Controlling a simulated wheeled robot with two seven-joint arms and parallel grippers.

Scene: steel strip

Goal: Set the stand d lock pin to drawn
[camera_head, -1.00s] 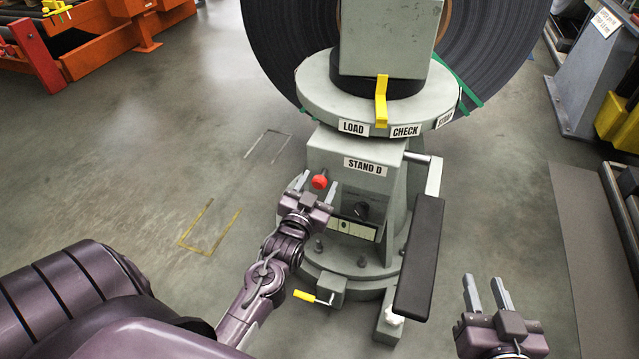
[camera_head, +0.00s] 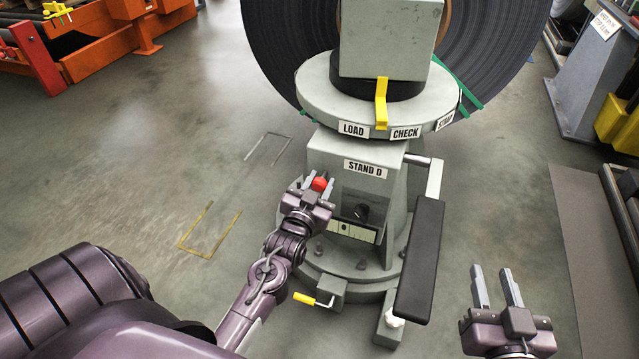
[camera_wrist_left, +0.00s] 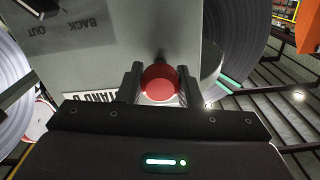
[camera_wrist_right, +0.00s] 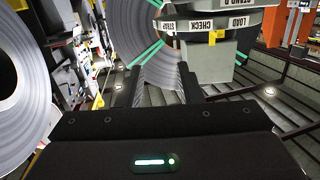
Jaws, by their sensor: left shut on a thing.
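The stand D lock pin has a red knob (camera_head: 319,184) on the front left of the grey stand (camera_head: 330,150) labelled STAND D. My left gripper (camera_head: 319,186) has its fingers on either side of the red knob and is shut on it. In the left wrist view the red knob (camera_wrist_left: 160,82) sits between the two fingers, with its dark shaft behind it. My right gripper (camera_head: 497,288) is open and empty, right of the stand; its fingers also show in the right wrist view (camera_wrist_right: 160,88).
A black padded arm (camera_head: 420,260) stands at the stand's right. A yellow-handled lever (camera_head: 304,298) is low at the front. A round plate (camera_head: 320,100) marked LOAD and CHECK and a large strip coil (camera_head: 290,40) are above.

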